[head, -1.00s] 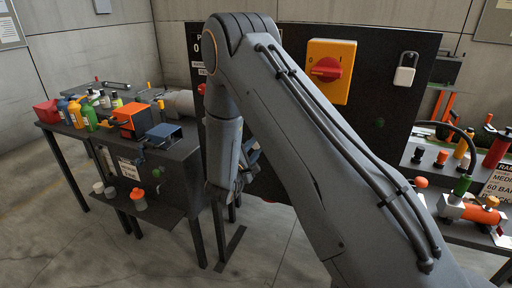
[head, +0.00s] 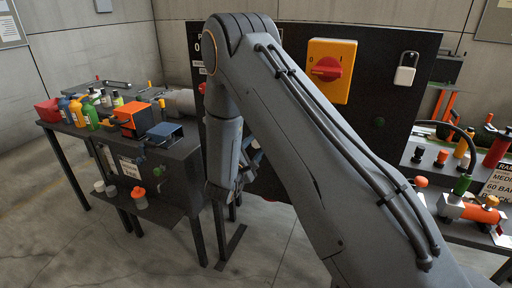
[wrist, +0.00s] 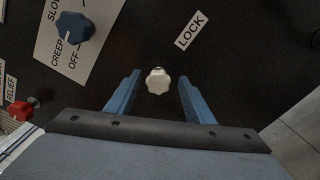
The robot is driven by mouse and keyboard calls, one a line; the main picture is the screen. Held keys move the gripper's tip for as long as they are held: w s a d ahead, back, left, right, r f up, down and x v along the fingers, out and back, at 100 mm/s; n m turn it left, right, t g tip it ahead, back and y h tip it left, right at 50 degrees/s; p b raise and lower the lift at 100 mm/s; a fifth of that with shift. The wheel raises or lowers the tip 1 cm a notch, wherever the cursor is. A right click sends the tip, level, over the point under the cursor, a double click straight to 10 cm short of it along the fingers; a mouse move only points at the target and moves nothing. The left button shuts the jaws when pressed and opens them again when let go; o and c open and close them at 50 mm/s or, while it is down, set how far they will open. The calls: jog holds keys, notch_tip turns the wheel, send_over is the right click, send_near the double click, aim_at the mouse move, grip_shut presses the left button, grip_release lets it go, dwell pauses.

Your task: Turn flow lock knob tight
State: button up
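The flow lock knob is a white lobed knob (wrist: 158,81) on a black panel, below a white label reading LOCK (wrist: 190,30) in the wrist view. My gripper (wrist: 153,92) is open, with one blue finger on each side of the knob. A gap shows between the knob and each finger, so neither appears to touch it. In the head view my gripper (head: 238,172) is partly hidden by my arm, and the white knob is not visible there.
A blue knob (wrist: 72,27) marked CREEP, SLOW and OFF sits left of the lock knob. A red knob (wrist: 19,111) by a RELIEF label is at the far left. A bench (head: 180,160) with bottles stands left of my arm; a red-yellow switch (head: 330,70) is on the tall panel.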

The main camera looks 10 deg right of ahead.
jog(key=b+v, duration=0.2)
jog(key=v, duration=0.5)
jog(key=shift+s, duration=0.3)
jog(key=shift+a, duration=0.15)
